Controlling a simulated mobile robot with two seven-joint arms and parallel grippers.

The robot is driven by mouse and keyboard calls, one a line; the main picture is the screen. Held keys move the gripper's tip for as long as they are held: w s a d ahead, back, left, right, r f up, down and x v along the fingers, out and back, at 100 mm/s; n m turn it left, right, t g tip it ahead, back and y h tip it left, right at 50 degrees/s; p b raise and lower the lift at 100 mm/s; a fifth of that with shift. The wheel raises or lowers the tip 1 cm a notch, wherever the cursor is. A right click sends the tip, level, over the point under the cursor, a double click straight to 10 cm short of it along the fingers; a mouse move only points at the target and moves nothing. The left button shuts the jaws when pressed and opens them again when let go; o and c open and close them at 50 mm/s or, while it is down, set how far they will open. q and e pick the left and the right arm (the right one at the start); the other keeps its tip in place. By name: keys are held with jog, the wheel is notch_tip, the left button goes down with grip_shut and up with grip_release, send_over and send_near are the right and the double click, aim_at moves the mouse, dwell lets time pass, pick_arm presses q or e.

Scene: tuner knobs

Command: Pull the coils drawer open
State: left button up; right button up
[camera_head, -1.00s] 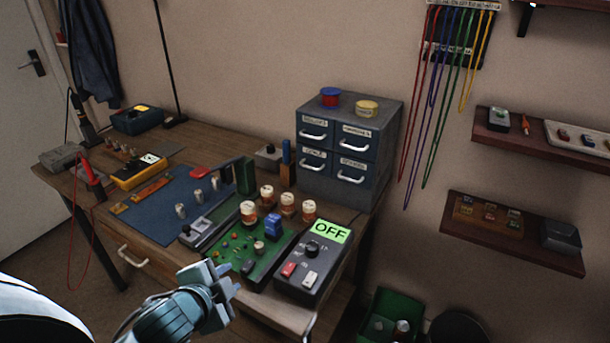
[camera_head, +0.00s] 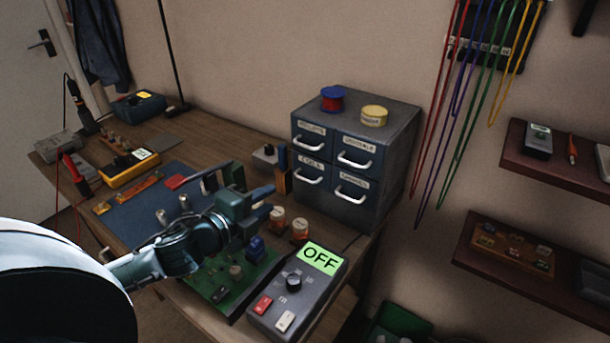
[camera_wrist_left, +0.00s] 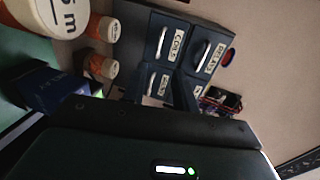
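The coils drawer (camera_head: 309,171) is the lower left drawer of the blue-grey cabinet (camera_head: 390,133). It has a white bar handle and looks shut. Its label and handle also show, turned sideways, in the left wrist view (camera_wrist_left: 176,50). My left gripper (camera_head: 265,202) is empty, with its two fingertips apart. It is above the bench, in front of and left of the cabinet, and does not touch the handle. My right gripper is not in view.
The other cabinet drawers look shut. Orange-brown jars (camera_head: 300,229) stand in front of the cabinet. The grey box with the OFF display (camera_head: 320,257) and a green circuit board (camera_head: 220,292) are nearer. A red-and-blue spool (camera_head: 332,98) and yellow tin (camera_head: 374,116) sit on top.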

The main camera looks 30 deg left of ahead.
aim_at(302, 179)
pick_arm(q)
jog(key=x, duration=1.2)
jog(key=shift+w+p, duration=0.1)
jog(key=shift+p, duration=0.25)
jog(key=shift+c, duration=0.3)
grip_shut()
